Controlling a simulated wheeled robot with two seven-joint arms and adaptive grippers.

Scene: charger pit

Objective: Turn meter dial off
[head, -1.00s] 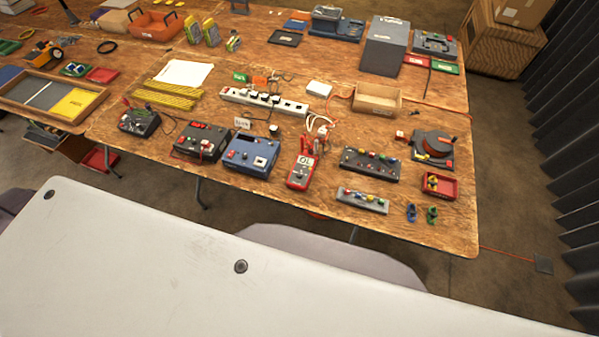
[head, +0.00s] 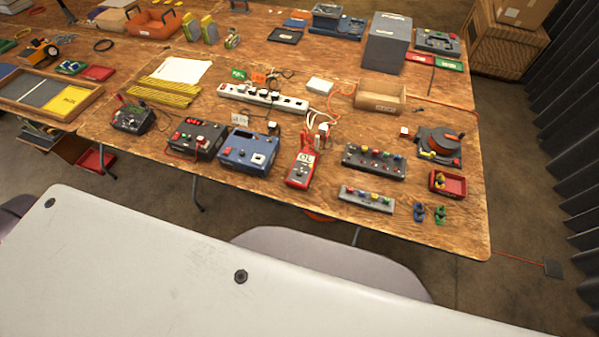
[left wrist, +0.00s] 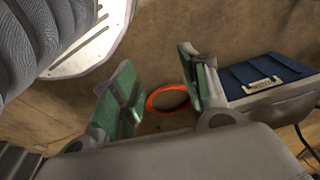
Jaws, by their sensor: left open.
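A red handheld meter (head: 301,169) lies on the wooden workbench near its front edge, its screen at the far end and its dial (head: 299,170) on the face below. The dial's setting is too small to read. White cables and red leads bunch up behind it. My left gripper (left wrist: 160,105) shows only in the left wrist view, with its two green-padded fingers apart and nothing between them. Beyond the fingers is the brown floor with an orange ring (left wrist: 168,98), not the meter. My right gripper is not in either view.
A blue box (head: 249,151) stands left of the meter, and a dark button panel (head: 374,161) stands to its right. A grey strip with coloured knobs (head: 367,198) lies near the front edge. A stool seat (head: 300,255) is below the bench.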

